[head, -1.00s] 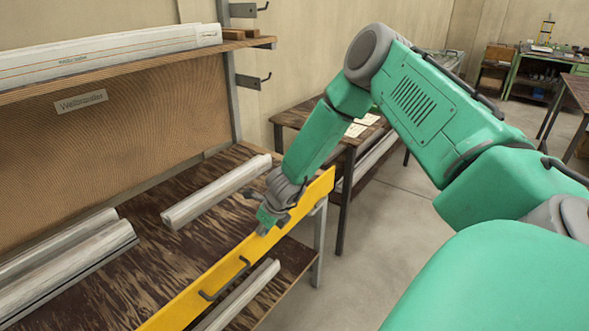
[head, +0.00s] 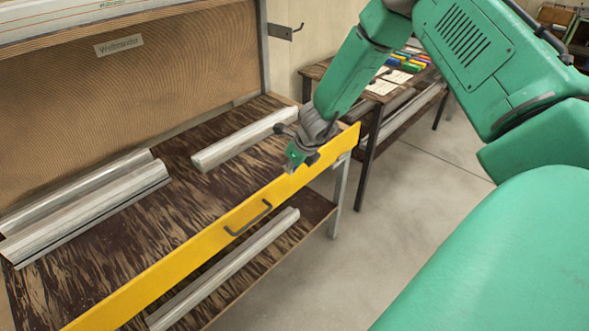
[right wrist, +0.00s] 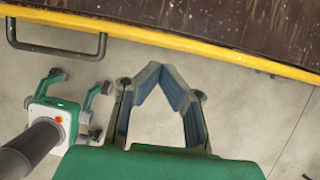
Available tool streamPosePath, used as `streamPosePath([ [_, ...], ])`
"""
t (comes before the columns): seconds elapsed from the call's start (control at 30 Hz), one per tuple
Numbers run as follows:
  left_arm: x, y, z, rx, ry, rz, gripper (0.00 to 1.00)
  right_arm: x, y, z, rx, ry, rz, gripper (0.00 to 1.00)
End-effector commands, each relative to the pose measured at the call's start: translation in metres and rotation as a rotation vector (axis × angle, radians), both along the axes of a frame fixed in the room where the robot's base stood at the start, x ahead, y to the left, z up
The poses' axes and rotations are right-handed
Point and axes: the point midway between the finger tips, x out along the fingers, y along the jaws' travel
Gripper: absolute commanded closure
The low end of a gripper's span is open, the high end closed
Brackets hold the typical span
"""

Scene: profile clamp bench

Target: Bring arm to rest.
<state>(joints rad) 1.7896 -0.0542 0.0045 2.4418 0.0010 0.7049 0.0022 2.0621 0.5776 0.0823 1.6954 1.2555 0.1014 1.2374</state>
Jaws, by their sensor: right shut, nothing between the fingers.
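My right arm reaches down from the upper right in the head view. Its gripper (head: 294,168) is over the bench's yellow front rail, near the rail's right end. Whether it touches the rail is unclear. In the right wrist view the right fingers (right wrist: 162,68) with blue inner pads close into an arch, holding nothing, with bare floor behind them.
The bench's yellow rail (head: 200,235) carries a dark handle (head: 250,218). Metal profiles (head: 245,138) lie on the brown worktop (head: 160,225), another (head: 225,270) on the lower shelf. A second table (head: 320,72) stands behind. The floor (head: 420,185) right of the bench is clear.

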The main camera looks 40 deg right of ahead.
Motion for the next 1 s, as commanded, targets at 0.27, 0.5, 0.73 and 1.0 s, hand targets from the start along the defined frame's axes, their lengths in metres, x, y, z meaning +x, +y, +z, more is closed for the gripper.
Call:
streamPosePath([
  [0.27, 0.001, 0.000, 0.031, 0.000, -0.002, 0.000, 0.28, 0.010, 0.000, 0.041, -0.003, 0.000, 0.003, 1.00],
  [0.5, 0.000, 0.000, 0.037, 0.000, -0.001, -0.001, 0.28, 0.014, 0.001, 0.047, -0.001, 0.002, 0.000, 1.00],
  [0.73, 0.000, 0.000, 0.034, 0.000, -0.001, -0.001, 0.28, 0.011, 0.003, 0.043, -0.008, 0.009, 0.012, 1.00],
  [1.0, 0.000, 0.000, -0.014, 0.000, -0.001, 0.000, 0.28, -0.077, 0.035, -0.058, -0.279, 0.221, 0.576, 1.00],
])
